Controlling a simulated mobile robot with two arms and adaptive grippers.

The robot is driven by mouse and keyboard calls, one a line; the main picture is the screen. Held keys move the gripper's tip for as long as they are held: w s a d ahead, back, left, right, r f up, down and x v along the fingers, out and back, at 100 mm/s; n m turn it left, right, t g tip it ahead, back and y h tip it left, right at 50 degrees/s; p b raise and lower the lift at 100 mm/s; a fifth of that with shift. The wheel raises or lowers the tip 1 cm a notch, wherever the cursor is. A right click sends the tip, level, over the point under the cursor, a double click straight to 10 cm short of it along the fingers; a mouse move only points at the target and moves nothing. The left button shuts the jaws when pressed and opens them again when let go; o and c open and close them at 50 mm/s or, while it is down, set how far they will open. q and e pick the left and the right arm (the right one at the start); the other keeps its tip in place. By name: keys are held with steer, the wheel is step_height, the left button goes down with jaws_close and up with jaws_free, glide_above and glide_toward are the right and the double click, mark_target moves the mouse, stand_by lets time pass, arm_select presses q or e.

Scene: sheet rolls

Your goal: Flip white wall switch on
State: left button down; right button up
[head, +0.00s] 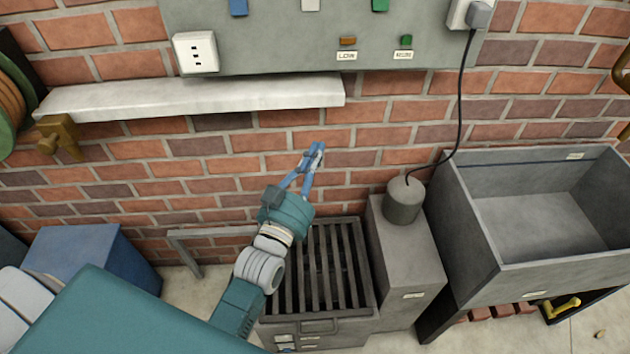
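A grey panel (270,40) is mounted on the brick wall at the top. At its upper edge is a small white piece (310,4), cut off by the frame, which looks like the white switch; its position cannot be read. A blue switch (238,7) is to its left and a green one (380,5) to its right. My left gripper (315,152) is in front of the wall, below the panel and the shelf's right end, apart from the switches. Its blue fingers come together at the tips and hold nothing visible. My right gripper is not in view.
A pale shelf (200,97) juts out below the panel. A white outlet (195,52) is at the panel's left. A black cord (459,110) hangs from a plug to a grey cylinder (404,200). A slatted grate (325,265) and a grey sink (475,230) stand below.

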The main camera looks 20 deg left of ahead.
arm_select(q)
step_height(320, 180, down, 6)
steer(key=s+g, duration=0.1)
steer(key=g, duration=0.2)
steer(key=shift+s+d+f+g, duration=0.25)
steer(key=shift+s+d+g, duration=0.15)
steer(key=s+d+f+g, duration=0.1)
steer(key=s+f+g, duration=0.1)
steer(key=f, duration=0.9)
steer(key=s+d+f+g, duration=0.1)
steer(key=s+f+g, duration=0.15)
steer(key=f, duration=0.95)
steer(key=s+f+g, duration=0.4)
steer(key=s+f, duration=0.6)
steer(key=f, duration=0.6)
steer(key=s+a+f+g, duration=0.2)
steer(key=s+f, duration=0.3)
steer(key=s, duration=0.5)
steer(key=s+a+f+g, duration=0.2)
steer(key=s+f, duration=0.4)
steer(key=s, duration=0.5)
steer(key=s+a+f+g, duration=0.2)
steer(key=s+f, duration=0.4)
steer(key=s, duration=0.4)
steer(key=shift+s+f+g, duration=0.25)
steer(key=shift+g, duration=0.3)
